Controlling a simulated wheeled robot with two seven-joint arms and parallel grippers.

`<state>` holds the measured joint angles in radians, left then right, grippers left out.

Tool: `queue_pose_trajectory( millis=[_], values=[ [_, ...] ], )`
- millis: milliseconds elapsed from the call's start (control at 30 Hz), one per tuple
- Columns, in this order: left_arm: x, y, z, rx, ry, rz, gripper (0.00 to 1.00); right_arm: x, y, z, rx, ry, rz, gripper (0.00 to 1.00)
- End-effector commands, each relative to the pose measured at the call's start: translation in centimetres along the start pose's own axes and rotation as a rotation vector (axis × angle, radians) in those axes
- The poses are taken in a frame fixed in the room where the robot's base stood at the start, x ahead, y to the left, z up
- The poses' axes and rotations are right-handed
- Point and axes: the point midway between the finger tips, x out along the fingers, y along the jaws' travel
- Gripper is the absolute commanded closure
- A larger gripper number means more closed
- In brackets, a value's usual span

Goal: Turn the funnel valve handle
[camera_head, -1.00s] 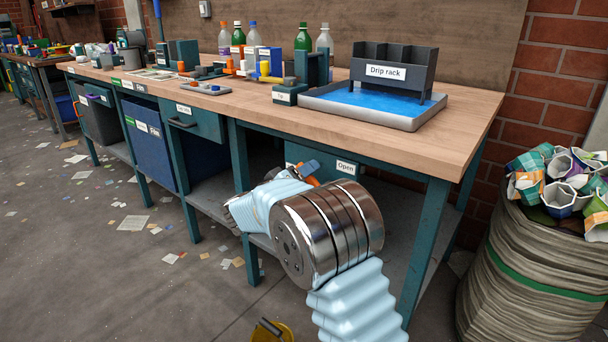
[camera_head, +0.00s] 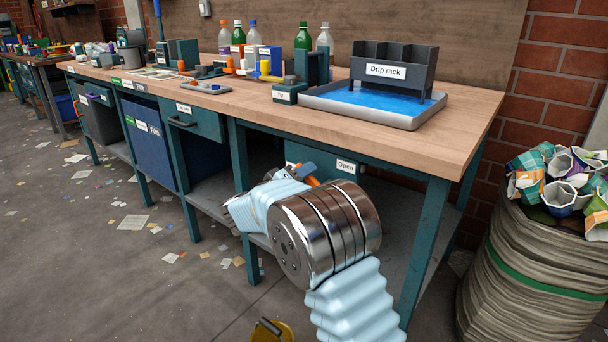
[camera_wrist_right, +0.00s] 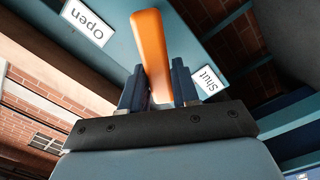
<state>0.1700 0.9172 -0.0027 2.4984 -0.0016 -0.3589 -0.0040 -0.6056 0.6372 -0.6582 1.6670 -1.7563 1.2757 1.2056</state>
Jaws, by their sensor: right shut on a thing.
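The orange valve handle (camera_wrist_right: 150,50) shows in the right wrist view, between the two dark fingers of my right gripper (camera_wrist_right: 158,88). The gripper is shut on it. An "Open" label (camera_wrist_right: 87,22) is to the left of the handle and a "Shut" label (camera_wrist_right: 206,80) is to its right. In the head view my right gripper (camera_head: 306,172) is under the bench's front edge, mostly hidden behind my wrist, with a bit of the orange handle (camera_head: 313,181) showing. The "Open" label (camera_head: 345,166) is just right of it. The funnel is not clearly visible. My left gripper is out of view.
The wooden bench top (camera_head: 450,125) is directly above the gripper. A drip rack (camera_head: 392,70) stands in a blue-lined tray (camera_head: 410,122), with several bottles behind. Bench legs flank my arm.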

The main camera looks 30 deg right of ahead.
Motion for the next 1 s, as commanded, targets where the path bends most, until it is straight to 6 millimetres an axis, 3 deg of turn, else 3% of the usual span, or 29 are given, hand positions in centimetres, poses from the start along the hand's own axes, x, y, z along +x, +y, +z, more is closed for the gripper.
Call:
queue_pose_trajectory(
  millis=[600,1000],
  values=[
    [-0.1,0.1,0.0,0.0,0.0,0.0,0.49,0.0,-2.4,0.6,-0.447,-0.001,-0.001,1.0],
    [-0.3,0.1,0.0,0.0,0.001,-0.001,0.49,-0.1,-3.0,0.9,-0.575,0.0,-0.002,1.0]
  ],
)
